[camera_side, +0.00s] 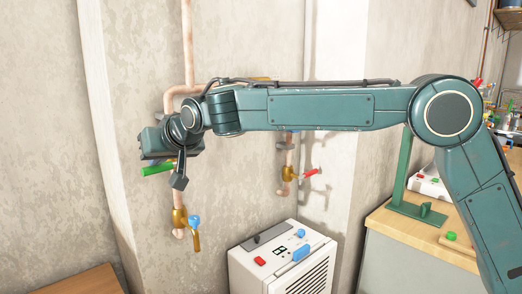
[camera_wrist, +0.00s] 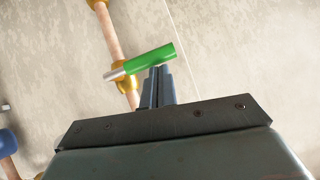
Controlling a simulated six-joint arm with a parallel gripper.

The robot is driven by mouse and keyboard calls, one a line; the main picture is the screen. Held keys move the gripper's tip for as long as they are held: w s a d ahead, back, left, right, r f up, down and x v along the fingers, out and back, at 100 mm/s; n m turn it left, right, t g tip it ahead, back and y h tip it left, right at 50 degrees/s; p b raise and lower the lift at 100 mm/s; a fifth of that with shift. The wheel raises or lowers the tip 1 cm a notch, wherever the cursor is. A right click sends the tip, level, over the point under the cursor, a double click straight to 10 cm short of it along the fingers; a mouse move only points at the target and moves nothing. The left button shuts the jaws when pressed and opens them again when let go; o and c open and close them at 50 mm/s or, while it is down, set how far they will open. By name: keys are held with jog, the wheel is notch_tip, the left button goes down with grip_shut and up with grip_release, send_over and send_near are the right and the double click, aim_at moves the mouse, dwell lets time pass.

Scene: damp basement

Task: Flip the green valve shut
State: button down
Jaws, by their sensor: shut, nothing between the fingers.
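The green valve's lever (camera_wrist: 148,58) lies across the copper pipe (camera_wrist: 110,32), roughly at right angles to it, in the wrist view. Its bare metal end is over the brass valve body (camera_wrist: 125,80), and its green sleeve points right. In the side view the green lever (camera_side: 158,169) sticks out to the left, nearly level, just below my wrist; its inner end is hidden. My gripper (camera_wrist: 160,70) is shut and empty. Its fingertips appear at the lower edge of the green sleeve; I cannot tell whether they touch it.
A blue-handled valve (camera_side: 194,221) is lower on the pipe. A red-handled valve (camera_side: 307,174) is further right on the wall. A white machine (camera_side: 285,262) stands below, and a wooden bench (camera_side: 430,237) is at the right. The wall (camera_wrist: 230,50) is close behind the lever.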

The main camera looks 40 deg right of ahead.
jog(key=shift+r, duration=0.15)
jog(key=shift+r, duration=0.6)
jog(key=shift+r, duration=0.2)
